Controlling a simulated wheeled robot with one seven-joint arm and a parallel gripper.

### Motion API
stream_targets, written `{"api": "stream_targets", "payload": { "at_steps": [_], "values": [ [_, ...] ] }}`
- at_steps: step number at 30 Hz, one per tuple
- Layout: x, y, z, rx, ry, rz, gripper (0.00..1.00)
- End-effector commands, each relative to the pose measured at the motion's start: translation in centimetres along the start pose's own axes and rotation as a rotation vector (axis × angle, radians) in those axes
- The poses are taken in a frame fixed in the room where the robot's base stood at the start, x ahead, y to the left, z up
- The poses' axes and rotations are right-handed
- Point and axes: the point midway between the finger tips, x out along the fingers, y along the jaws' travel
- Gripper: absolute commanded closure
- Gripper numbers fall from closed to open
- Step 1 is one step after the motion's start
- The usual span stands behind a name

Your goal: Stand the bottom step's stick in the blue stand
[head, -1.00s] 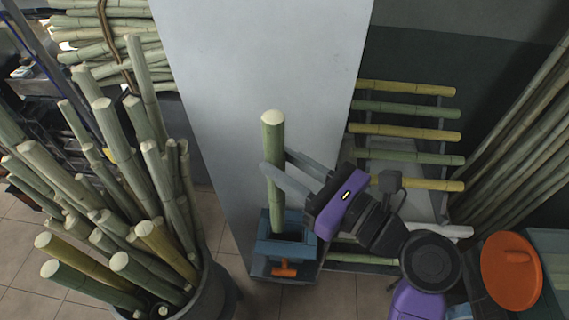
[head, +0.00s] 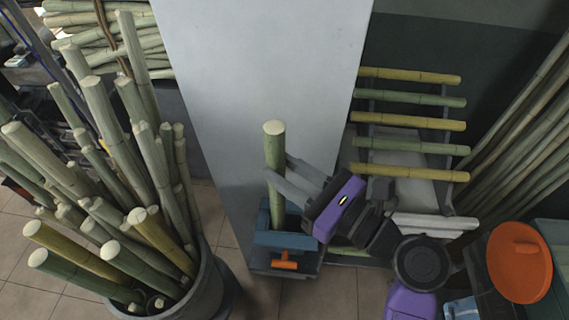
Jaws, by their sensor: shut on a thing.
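A green sugarcane stick (head: 275,150) stands upright in the head view. Its lower end is down inside the blue stand (head: 285,240), which has an orange handle at its front. My gripper (head: 273,177) is shut on this stick, its grey fingers around it a little above the stand's rim. The stick's bottom end is hidden by the stand and my fingers. A stepped rack (head: 447,150) to the right carries several yellow and green sticks across its steps. Its lowest part is partly hidden by my arm.
A grey bin (head: 207,285) full of upright canes stands at the left, some leaning toward the middle. A pale panel (head: 260,60) rises behind the stand. An orange round lid (head: 519,262) is at the right. Tiled floor is clear before the stand.

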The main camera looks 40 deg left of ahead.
Motion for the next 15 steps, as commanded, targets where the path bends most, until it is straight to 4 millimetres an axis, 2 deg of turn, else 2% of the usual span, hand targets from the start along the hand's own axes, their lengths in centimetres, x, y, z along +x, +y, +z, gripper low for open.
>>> {"api": "stream_targets", "payload": {
  "at_steps": [15],
  "values": [
    [0.0,0.0,-3.3,0.000,-0.002,0.000,1.00]
  ]
}}
